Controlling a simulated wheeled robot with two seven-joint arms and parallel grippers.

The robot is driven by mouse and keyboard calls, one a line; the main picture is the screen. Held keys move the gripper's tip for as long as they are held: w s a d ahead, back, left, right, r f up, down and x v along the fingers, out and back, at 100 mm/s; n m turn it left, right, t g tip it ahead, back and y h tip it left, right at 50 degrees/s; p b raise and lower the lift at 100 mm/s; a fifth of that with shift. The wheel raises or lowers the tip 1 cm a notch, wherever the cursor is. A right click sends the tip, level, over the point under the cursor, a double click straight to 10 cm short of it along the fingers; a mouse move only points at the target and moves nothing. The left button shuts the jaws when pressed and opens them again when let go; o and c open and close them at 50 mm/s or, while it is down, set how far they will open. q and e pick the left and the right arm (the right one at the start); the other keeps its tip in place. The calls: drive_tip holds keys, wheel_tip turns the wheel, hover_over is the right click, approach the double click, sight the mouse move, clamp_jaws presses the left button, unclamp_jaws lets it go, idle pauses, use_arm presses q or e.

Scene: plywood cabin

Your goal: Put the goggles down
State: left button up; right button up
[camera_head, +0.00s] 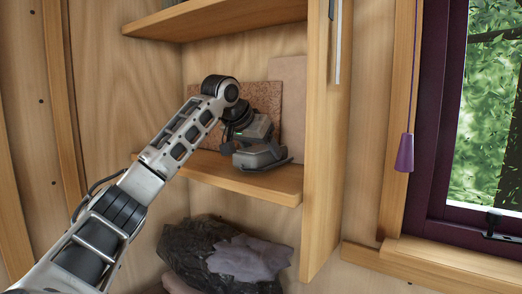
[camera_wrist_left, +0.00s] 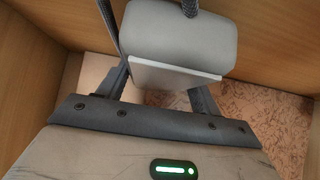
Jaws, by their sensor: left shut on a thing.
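The goggles (camera_head: 262,157) are a grey piece with a dark edge, at the middle shelf in the head view. In the left wrist view the goggles (camera_wrist_left: 182,42) show as a pale grey rounded body with a white flat edge and dark strap parts at the top. My left gripper (camera_head: 257,141) reaches in from the left and is shut on the goggles. They are right at the shelf board, near its front edge; I cannot tell whether they touch it. The fingertips are partly hidden behind the goggles. My right gripper is not in view.
The middle shelf (camera_head: 229,175) has a brown speckled board (camera_head: 203,142) and a plain tan board (camera_head: 291,90) leaning at its back. An upper shelf (camera_head: 220,14) hangs above. A wooden upright (camera_head: 322,150) bounds the right side. Dark and grey crumpled bundles (camera_head: 225,258) lie below.

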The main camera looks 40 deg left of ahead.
use_arm(q)
drive_tip(key=shift+f, duration=0.3)
drive_tip(key=shift+d, duration=0.1)
drive_tip(key=o, duration=1)
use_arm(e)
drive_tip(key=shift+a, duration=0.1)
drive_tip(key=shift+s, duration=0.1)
use_arm(q)
drive_tip(key=b+v, duration=0.1)
drive_tip(key=v, duration=1.1)
drive_tip(key=shift+r, duration=0.1)
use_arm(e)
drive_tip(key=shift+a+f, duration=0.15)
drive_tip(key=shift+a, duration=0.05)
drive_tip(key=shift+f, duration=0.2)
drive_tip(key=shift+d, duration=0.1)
